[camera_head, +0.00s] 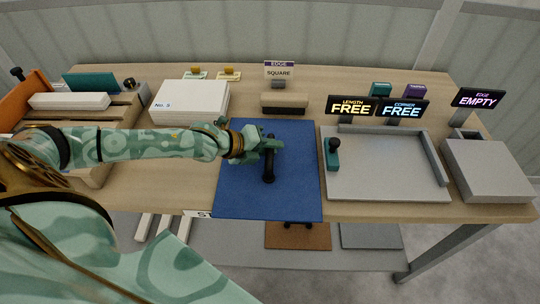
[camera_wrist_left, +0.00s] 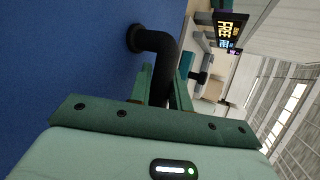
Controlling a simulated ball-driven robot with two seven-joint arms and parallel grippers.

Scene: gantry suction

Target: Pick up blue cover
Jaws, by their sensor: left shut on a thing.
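The blue cover (camera_head: 240,195) is a flat rectangle in the middle of the table, with its near edge at the table's front edge. A black bar handle (camera_head: 268,174) stands on it. My left gripper (camera_head: 270,147) reaches in from the left over the cover and is shut on the handle. In the left wrist view the black handle (camera_wrist_left: 158,45) bends up from the blue cover (camera_wrist_left: 65,60) and runs between the green fingers (camera_wrist_left: 160,88). I cannot tell whether the cover is off the table. What lies under it is hidden. My right gripper is not in view.
A grey tray (camera_head: 385,192) with a teal-handled tool (camera_head: 333,155) stands close on the right, behind it the FREE signs (camera_head: 352,106). A grey box (camera_head: 490,170) is at the far right. A white stack (camera_head: 188,100) and a beige block (camera_head: 284,103) stand behind the cover.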

